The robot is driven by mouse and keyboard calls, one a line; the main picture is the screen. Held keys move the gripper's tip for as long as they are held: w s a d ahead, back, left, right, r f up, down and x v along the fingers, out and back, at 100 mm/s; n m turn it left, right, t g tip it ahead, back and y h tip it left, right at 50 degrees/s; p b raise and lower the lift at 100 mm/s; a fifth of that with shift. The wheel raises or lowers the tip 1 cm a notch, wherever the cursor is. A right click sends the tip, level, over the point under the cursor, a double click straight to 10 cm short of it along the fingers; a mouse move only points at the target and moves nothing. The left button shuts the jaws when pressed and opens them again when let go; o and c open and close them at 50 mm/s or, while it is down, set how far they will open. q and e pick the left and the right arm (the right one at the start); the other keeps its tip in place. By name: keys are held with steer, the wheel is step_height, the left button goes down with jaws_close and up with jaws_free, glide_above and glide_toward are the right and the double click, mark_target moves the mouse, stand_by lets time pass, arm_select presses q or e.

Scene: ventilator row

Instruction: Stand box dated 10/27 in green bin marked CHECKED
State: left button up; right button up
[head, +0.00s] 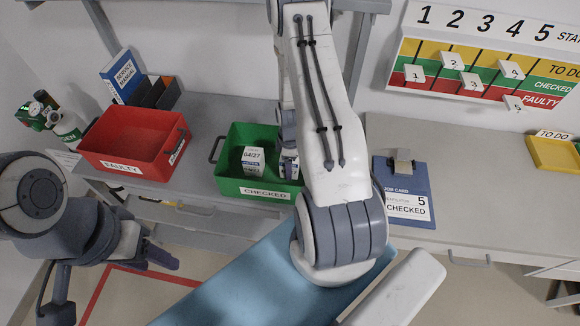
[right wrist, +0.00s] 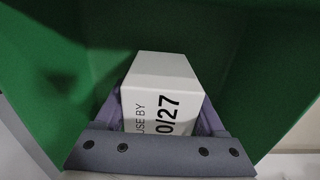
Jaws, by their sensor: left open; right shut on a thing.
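The green CHECKED bin (head: 228,187) stands on the bench in the middle of the head view. My right gripper (head: 289,168) is down inside its right part, largely hidden behind my arm. In the right wrist view my right gripper (right wrist: 165,115) is shut on a white box (right wrist: 160,95) reading USE BY and "0/27", its first digit cut off. Green walls surround this box; whether it touches the bin floor cannot be told. Another white box, dated 04/27 (head: 252,156), stands in the bin to its left. My left gripper (head: 120,277) is open and empty at lower left, away from the bench.
A red FAULTY bin (head: 101,164) stands left of the green bin. A blue job card board (head: 405,178) reading 5 CHECKED lies to the right. A yellow TO DO tray (head: 555,154) is at far right. A status board (head: 485,70) hangs on the wall. Bench between board and tray is clear.

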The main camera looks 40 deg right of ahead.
steer(key=shift+f, duration=0.8)
steer(key=shift+f, duration=0.2)
steer(key=o, duration=1.3)
steer(key=shift+r, duration=0.1)
step_height(320, 180, up, 11)
steer(key=shift+r+b, duration=0.1)
steer(key=shift+b, duration=1.05)
steer(key=shift+a+r, duration=0.1)
steer(key=shift+r, duration=0.45)
